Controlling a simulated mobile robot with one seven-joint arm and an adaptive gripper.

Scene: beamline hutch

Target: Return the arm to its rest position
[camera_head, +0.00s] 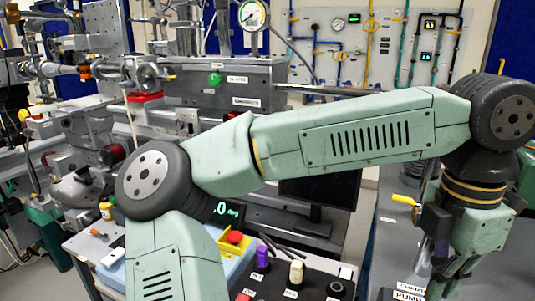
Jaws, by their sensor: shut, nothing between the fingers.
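My pale green arm (345,138) spans the middle of the head camera view, from a dark joint at lower left to another at upper right. From there its wrist hangs down at the right. My gripper (448,284) is at the lower right, pointing down over a grey surface. It is shut with nothing seen in it, and its tips are small and partly cut off by the bottom edge.
A black panel (270,288) with several knobs is at bottom centre, beside a red button (234,237) on a yellow base. The grey bench (385,235) at right carries labels near my gripper. Beamline equipment (215,82) and a gauge (252,15) stand behind the arm.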

